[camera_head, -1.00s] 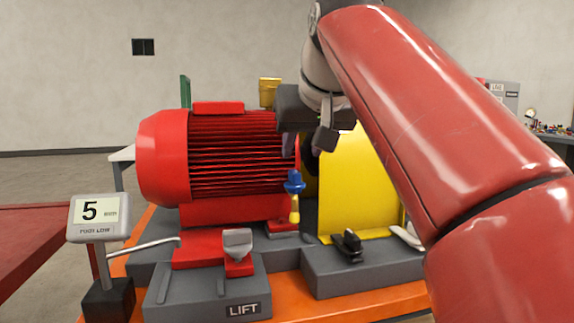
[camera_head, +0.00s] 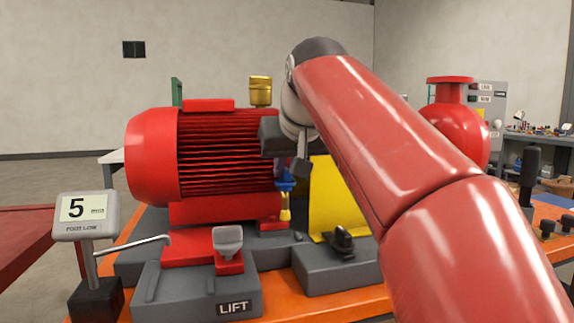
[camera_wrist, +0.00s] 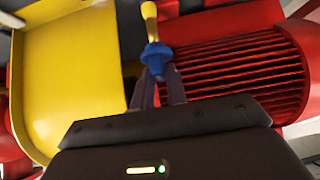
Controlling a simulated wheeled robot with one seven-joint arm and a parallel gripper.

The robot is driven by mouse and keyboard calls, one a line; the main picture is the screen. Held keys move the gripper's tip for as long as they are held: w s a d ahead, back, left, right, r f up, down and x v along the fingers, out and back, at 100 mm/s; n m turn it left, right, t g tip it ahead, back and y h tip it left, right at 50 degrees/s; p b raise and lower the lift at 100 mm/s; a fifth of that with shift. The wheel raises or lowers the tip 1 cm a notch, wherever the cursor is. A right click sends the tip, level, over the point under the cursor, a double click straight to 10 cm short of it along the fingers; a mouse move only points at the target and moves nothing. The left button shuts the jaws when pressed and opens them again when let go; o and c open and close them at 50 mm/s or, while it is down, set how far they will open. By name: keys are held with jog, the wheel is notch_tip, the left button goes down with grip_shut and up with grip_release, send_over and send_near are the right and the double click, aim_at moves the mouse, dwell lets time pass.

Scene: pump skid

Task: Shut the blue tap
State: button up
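The blue tap (camera_head: 284,184) is small, with a yellow part below it, and stands between the red motor and a yellow guard. In the head view my gripper (camera_head: 291,170) is just above it and partly hides it. In the wrist view the blue tap (camera_wrist: 156,55) is right at the fingertips of my gripper (camera_wrist: 159,72), with a brass-yellow stem beyond it. The two dark fingers show a narrow gap between them. Whether they touch the tap is not clear.
The ribbed red motor (camera_head: 225,155) is close on the left of my gripper, and the yellow guard (camera_head: 338,195) is close on the right. A grey LIFT block (camera_head: 190,285) and a display reading 5 (camera_head: 85,215) are in front. A brass cup (camera_head: 260,90) stands behind.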

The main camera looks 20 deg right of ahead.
grip_shut()
jog(key=shift+a+r+m+h+p, duration=0.1)
jog(key=shift+a+m+h+p, duration=0.05)
jog(key=shift+m+h+p, duration=0.6)
jog(key=m+h, duration=0.1)
jog(key=m+g+h, duration=0.1)
jog(key=m, duration=0.1)
jog(key=m+h, duration=0.1)
jog(key=m, duration=0.1)
jog(key=shift+w+a+p, duration=0.15)
jog(key=shift+a+p, duration=0.1)
jog(key=shift+p, duration=0.15)
jog(key=m+g+h, duration=0.2)
jog(key=m, duration=0.1)
jog(key=shift+w+a, duration=0.1)
jog(key=shift+a, duration=0.05)
jog(key=shift+w+m+g+h, duration=0.1)
jog(key=shift+m+g+h, duration=0.95)
jog(key=shift+m, duration=0.8)
jog(key=shift+g, duration=0.25)
